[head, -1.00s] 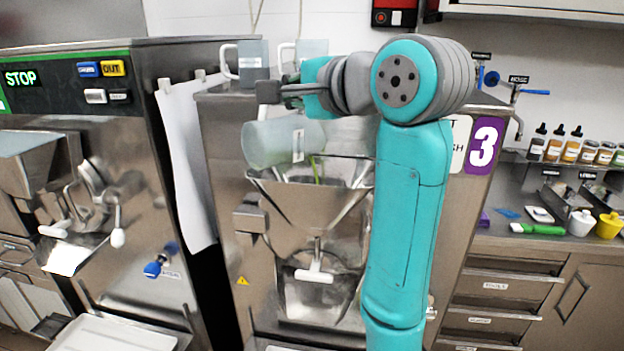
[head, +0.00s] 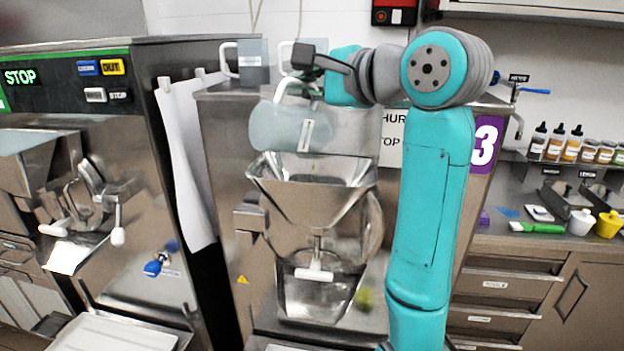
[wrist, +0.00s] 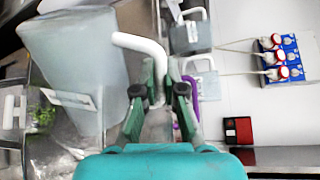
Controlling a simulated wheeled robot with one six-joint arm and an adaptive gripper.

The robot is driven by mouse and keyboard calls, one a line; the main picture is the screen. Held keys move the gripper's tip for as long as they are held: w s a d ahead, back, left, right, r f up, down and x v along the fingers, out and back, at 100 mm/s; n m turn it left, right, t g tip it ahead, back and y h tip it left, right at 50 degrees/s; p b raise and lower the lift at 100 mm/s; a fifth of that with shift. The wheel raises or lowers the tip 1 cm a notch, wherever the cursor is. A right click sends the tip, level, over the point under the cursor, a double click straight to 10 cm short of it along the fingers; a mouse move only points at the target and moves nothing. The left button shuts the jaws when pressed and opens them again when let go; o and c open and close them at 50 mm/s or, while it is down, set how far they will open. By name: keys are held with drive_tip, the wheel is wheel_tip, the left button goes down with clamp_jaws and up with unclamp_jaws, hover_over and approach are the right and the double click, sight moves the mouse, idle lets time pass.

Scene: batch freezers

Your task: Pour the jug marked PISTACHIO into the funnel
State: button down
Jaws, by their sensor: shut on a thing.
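My gripper (head: 308,72) is shut on the white handle (wrist: 140,45) of a translucent grey jug (head: 270,128). The jug is tipped on its side above the steel funnel (head: 270,195), apart from its rim. The jug also fills the left of the wrist view (wrist: 70,55). Its pale label (head: 305,136) is too small to read. No stream shows between jug and funnel. A small blurred green patch (head: 365,298) shows low, right of the machine's spout. Another green patch (wrist: 42,115) shows beside the jug in the wrist view. The funnel's inside is mostly hidden.
Two other jugs, a left one (head: 253,62) and a right one (head: 318,48), stand on the machine top near my gripper. A freezer with a STOP display (head: 20,77) stands at left. A counter with bottles (head: 556,143) is at right.

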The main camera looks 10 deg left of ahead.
sight(279, 97)
drive_tip(key=shift+w+d+m, duration=0.45)
drive_tip(key=shift+w+m, duration=0.05)
drive_tip(key=shift+w, duration=0.05)
drive_tip(key=s+a+n, duration=0.2)
drive_tip(key=s, duration=0.1)
drive_tip(key=s+a+f+n, duration=0.1)
drive_tip(key=a+n, duration=0.1)
drive_tip(key=shift+s+t, duration=0.2)
drive_tip(key=shift+t, duration=0.1)
drive_tip(key=shift+s+f+n+h, duration=0.1)
drive_tip(key=shift+f+n+h, duration=0.05)
drive_tip(key=shift+n+h, duration=0.2)
drive_tip(key=shift+s+a+f+n+t, duration=0.1)
drive_tip(key=shift+s+a+f+n, duration=0.2)
drive_tip(key=shift+s+a, duration=0.2)
drive_tip(key=shift+s+a+f+n+t, duration=0.1)
drive_tip(key=shift+s+a+f+n, duration=0.1)
drive_tip(key=shift+s+a+n, duration=0.25)
drive_tip(key=shift+s+a+f+n+t, duration=0.1)
drive_tip(key=shift+s+a+f+n, duration=0.2)
drive_tip(key=shift+s+a, duration=0.25)
drive_tip(key=s+a+f+n+t+b, duration=0.1)
drive_tip(key=s+a+f+n, duration=0.2)
drive_tip(key=f+n, duration=0.3)
drive_tip(key=s+a+f+n+t+b, duration=0.2)
drive_tip(key=s+a+f+n, duration=0.2)
drive_tip(key=f, duration=0.4)
drive_tip(key=shift+s+a+f+n+h, duration=0.15)
drive_tip(key=shift+s+n+h, duration=0.35)
drive_tip(key=shift+n, duration=0.9)
